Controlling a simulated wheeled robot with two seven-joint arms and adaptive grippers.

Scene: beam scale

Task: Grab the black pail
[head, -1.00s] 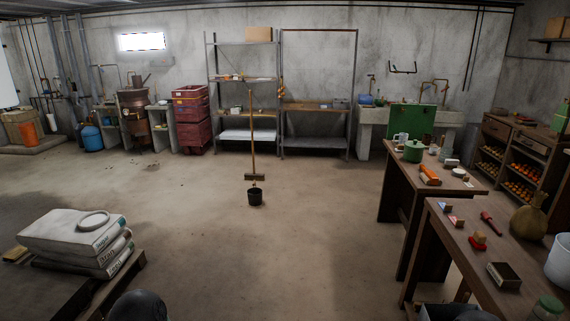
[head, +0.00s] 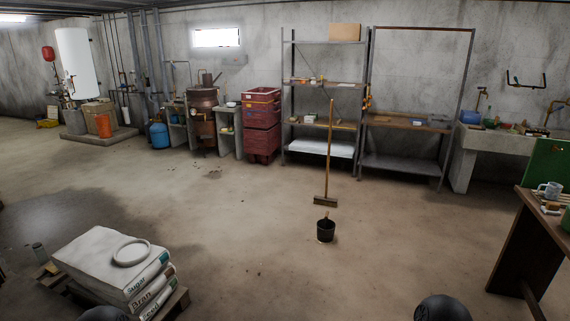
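Dark rounded parts of my own arms show at the bottom edge, at the left and right of centre. Neither of my grippers is in view, and the pail is well ahead of me, free of any hold.
A wooden table (head: 525,240) stands at the right edge. Metal shelves (head: 365,120) and red crates (head: 262,125) line the back wall. The floor around the pail is open.

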